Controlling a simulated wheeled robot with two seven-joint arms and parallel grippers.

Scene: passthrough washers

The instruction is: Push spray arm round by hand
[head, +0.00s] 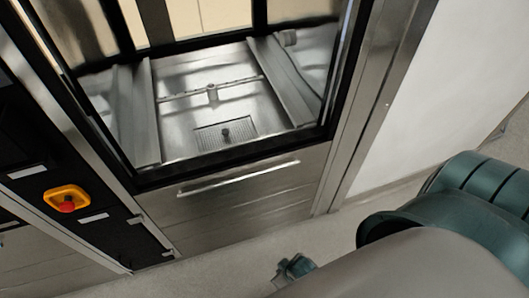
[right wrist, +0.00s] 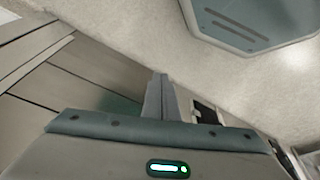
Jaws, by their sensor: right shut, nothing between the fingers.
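The spray arm (head: 211,91) is a thin metal bar with a central hub. It lies low across the floor of the washer chamber, seen through the black-framed front of the steel washer (head: 255,203). I cannot tell whether glass covers this front. My right gripper (head: 293,267) is at the bottom of the head view, outside the washer and well apart from the spray arm. In the right wrist view its fingers (right wrist: 157,97) are together and empty. The spray arm does not show clearly there. My left gripper is not in view.
A drain grate (head: 226,134) with a small knob sits in the chamber floor, between side rails (head: 286,80). A bar handle (head: 240,178) crosses the panel below. A red emergency button on yellow (head: 66,199) is at left. The floor (head: 225,270) before the washer looks clear.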

